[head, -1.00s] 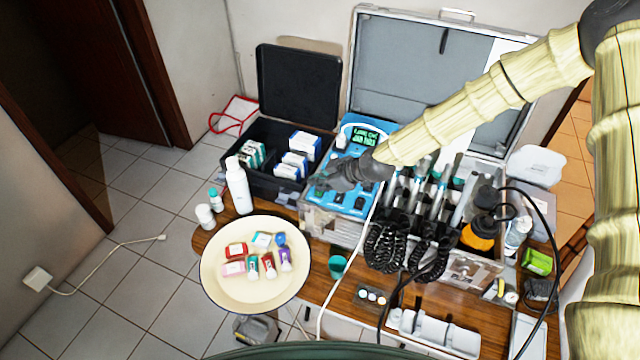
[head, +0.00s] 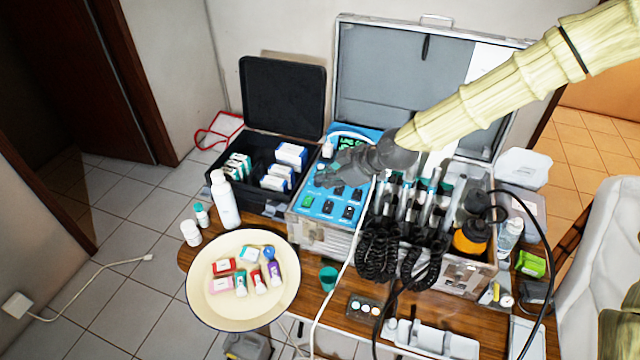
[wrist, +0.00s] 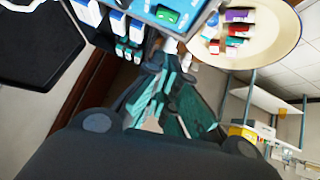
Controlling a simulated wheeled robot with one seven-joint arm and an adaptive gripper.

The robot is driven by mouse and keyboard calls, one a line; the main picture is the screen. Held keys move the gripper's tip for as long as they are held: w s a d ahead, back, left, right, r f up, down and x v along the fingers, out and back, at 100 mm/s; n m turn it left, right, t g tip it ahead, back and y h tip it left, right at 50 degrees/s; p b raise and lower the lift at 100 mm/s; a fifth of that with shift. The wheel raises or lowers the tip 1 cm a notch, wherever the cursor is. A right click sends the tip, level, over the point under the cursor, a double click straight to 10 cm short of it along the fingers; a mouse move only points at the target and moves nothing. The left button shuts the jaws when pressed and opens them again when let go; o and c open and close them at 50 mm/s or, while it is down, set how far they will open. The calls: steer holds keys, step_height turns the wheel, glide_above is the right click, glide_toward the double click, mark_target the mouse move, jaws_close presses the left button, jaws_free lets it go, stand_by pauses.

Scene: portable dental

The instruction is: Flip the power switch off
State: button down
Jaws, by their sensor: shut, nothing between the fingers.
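The blue control panel (head: 325,221) of the dental unit sits at the left of the open metal case in the head view. A green rocker switch (head: 307,200) is near its front left corner, beside several black switches. I cannot tell whether the green switch is the power switch, or its position. It also shows at the top of the wrist view (wrist: 165,15). My gripper (head: 320,181) is shut and empty, above the panel and just behind the green switch in the picture. It hides part of the panel. Its teal-padded fingers (wrist: 172,52) point toward the panel side in the wrist view.
A black box (head: 245,190) with small cartons stands left of the panel. A cream bowl (head: 205,298) of small bottles is in front. Handpieces with black coiled cords (head: 378,255) stand close on the right. A white cable (head: 345,270) runs down past the panel.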

steer(key=shift+s+d+r, duration=0.25)
steer(key=shift+d+r, duration=0.05)
steer(key=shift+r, duration=0.15)
steer(key=shift+f+b, duration=0.15)
steer(key=shift+b, duration=0.35)
steer(key=b, duration=0.2)
steer(key=w+b, duration=0.1)
steer(key=b, duration=0.2)
steer(key=shift+d+f, duration=0.25)
steer(key=shift+d, duration=0.05)
steer(key=shift+w+b, duration=0.1)
steer(key=shift+b, duration=0.8)
steer(key=b, duration=0.5)
steer(key=shift+r, duration=0.3)
steer(key=shift+r+b, duration=0.35)
steer(key=shift+b, duration=0.3)
